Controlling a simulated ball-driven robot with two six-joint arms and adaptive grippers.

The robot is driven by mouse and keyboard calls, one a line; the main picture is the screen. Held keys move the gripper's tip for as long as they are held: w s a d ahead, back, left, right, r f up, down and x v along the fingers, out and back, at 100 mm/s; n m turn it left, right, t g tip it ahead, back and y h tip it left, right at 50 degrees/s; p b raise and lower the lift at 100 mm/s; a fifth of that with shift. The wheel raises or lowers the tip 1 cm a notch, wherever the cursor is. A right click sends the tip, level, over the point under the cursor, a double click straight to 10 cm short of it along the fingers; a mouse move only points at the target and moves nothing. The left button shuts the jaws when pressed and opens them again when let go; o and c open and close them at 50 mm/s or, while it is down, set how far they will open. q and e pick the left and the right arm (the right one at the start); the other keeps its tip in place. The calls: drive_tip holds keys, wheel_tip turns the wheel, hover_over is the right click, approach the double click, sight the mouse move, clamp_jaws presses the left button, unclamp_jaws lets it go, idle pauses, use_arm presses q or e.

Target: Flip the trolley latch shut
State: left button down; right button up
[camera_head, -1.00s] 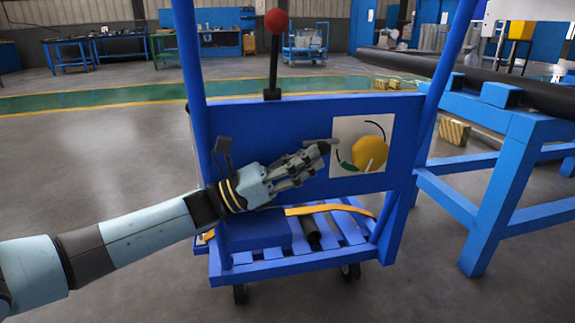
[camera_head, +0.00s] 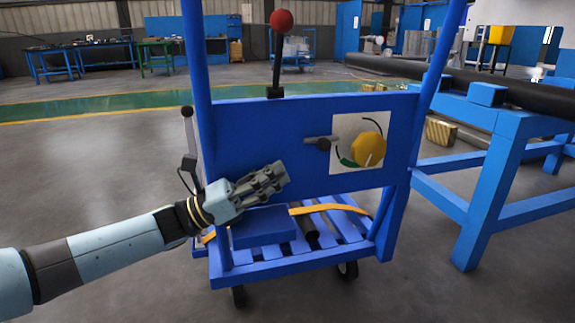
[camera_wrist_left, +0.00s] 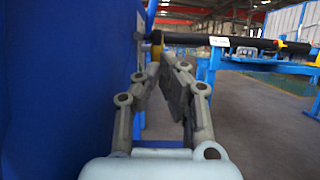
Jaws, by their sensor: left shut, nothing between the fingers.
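The blue trolley (camera_head: 262,130) has an upright panel facing me. A short grey lever with a dark hub (camera_head: 322,143), apparently the latch, lies about level at the left edge of a pale plate (camera_head: 345,126) on the panel. Beside it is a round yellow knob (camera_head: 368,149), its edge also showing in the left wrist view (camera_wrist_left: 156,48). My left gripper (camera_head: 280,176) is shut and empty, in front of the panel, below and left of the lever and apart from it. In the left wrist view its fingers (camera_wrist_left: 160,62) run alongside the blue panel. My right gripper is not in view.
A red-ball lever (camera_head: 281,22) stands above the panel. A grey rod (camera_head: 187,125) shows beside the left post; its attachment is unclear. A blue box (camera_head: 262,226) and orange strap (camera_head: 325,208) lie on the slatted deck. A blue stand (camera_head: 500,185) with a dark pipe is at right.

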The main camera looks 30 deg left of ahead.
use_arm(q)
drive_tip(key=p+v, duration=0.1)
drive_tip(key=v, duration=0.5)
drive_tip(key=shift+s+a, duration=0.2)
drive_tip(key=shift+s, duration=0.05)
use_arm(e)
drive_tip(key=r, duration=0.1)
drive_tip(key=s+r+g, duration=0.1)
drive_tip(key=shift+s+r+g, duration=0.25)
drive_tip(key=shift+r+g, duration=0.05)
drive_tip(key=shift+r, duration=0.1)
